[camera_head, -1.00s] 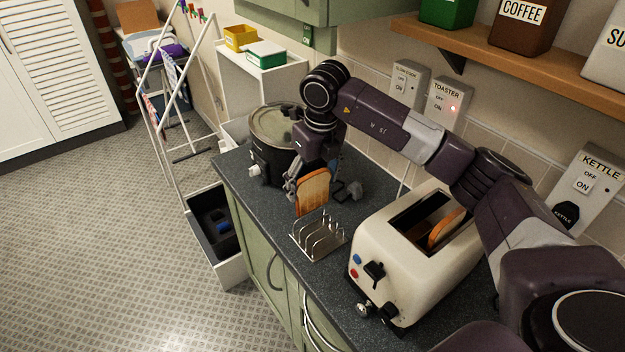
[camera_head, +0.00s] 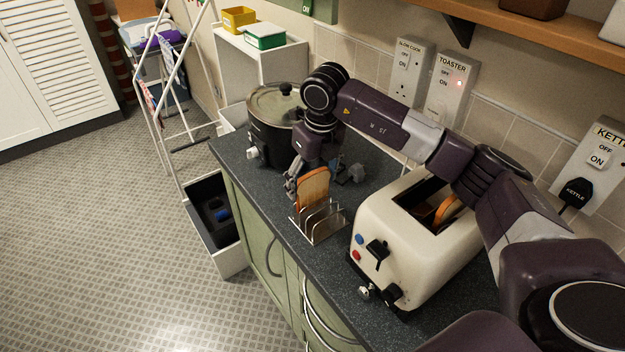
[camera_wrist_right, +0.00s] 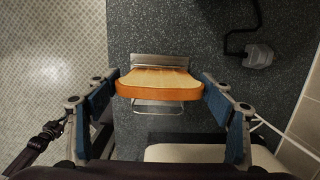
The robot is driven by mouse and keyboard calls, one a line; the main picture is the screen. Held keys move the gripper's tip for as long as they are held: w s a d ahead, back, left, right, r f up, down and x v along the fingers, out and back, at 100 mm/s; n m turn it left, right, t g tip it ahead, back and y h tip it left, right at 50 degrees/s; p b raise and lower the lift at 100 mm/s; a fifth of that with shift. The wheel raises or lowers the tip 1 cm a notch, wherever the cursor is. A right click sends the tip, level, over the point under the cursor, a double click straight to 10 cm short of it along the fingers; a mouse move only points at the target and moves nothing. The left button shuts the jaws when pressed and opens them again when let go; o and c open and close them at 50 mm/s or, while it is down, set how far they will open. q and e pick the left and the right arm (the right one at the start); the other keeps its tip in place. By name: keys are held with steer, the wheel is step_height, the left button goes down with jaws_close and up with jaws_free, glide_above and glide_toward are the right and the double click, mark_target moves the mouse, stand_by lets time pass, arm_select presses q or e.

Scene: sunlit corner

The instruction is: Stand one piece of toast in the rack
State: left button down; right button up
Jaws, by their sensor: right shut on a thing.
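My right gripper (camera_head: 306,176) is shut on a slice of toast (camera_head: 313,189), gripping it by its two side edges. The toast is upright at the far end of the metal toast rack (camera_head: 325,231), its lower edge close to the rack's wires. I cannot tell whether its bottom rests on the rack. In the right wrist view the toast (camera_wrist_right: 160,84) is between the blue finger pads, with parts of the rack (camera_wrist_right: 160,107) showing on both sides of it. Another slice (camera_head: 447,209) sits in a slot of the cream toaster (camera_head: 400,229). My left gripper is out of view.
A slow cooker (camera_head: 273,127) stands behind the rack at the back of the counter. A grey plug (camera_head: 357,173) with a cord lies on the counter (camera_head: 228,152) right of the gripper. The toaster is close to the rack's right. The counter's front edge runs close to the rack's left.

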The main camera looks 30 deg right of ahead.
steer(key=o, duration=1.1)
step_height(320, 180, up, 12)
steer(key=s, duration=0.1)
steer(key=shift+s, duration=0.4)
steer(key=shift+f, duration=0.1)
